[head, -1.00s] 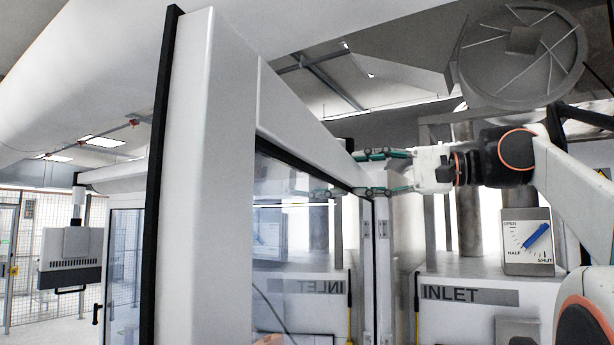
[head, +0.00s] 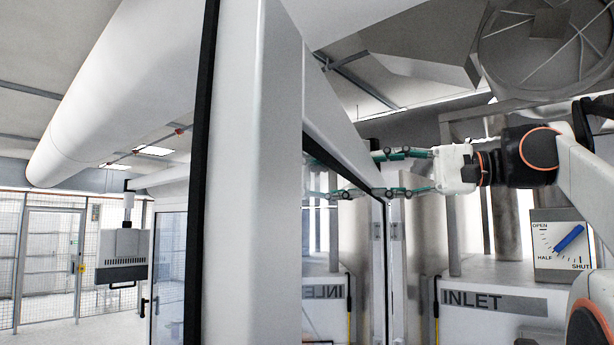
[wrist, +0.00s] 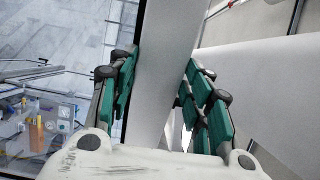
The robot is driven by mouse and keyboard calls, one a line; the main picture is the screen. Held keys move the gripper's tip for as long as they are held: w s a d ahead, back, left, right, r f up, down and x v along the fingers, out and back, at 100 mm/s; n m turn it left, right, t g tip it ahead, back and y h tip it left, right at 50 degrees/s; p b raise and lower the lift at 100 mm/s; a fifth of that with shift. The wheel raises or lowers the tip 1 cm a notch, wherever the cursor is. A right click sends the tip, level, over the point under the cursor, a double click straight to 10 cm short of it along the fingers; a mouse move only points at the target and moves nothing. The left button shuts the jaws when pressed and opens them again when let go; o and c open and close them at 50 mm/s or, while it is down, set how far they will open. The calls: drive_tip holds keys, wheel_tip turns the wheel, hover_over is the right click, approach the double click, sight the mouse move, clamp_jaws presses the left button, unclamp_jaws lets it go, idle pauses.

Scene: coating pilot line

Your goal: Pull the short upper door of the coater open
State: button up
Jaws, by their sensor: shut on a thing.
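The coater door (head: 253,170) stands large in the middle of the head view. It has a thick white frame, a black edge strip and a glass pane (head: 335,250), and it stands swung out at an angle. My gripper (head: 378,173) reaches in from the right, its green-padded fingers at the sloping top rail of that door. In the wrist view a pale flat frame piece (wrist: 165,70) runs between the fingers, one on each side, with glass on the left. My gripper is shut on this frame piece. The exact contact is partly hidden.
Metal hinges (head: 397,231) show right of the pane. An INLET housing (head: 487,301) and a dial plate (head: 562,245) with a blue pointer stand right. A grey control box (head: 123,255) hangs left; mesh fencing (head: 100,232) stands behind. Open floor shows lower left.

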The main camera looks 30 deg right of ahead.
drive_tip(key=o, duration=1.5)
drive_tip(key=shift+w, duration=0.15)
drive_tip(key=v, duration=0.7)
drive_tip(key=shift+s+d, duration=0.2)
drive_tip(key=shift+s, duration=0.05)
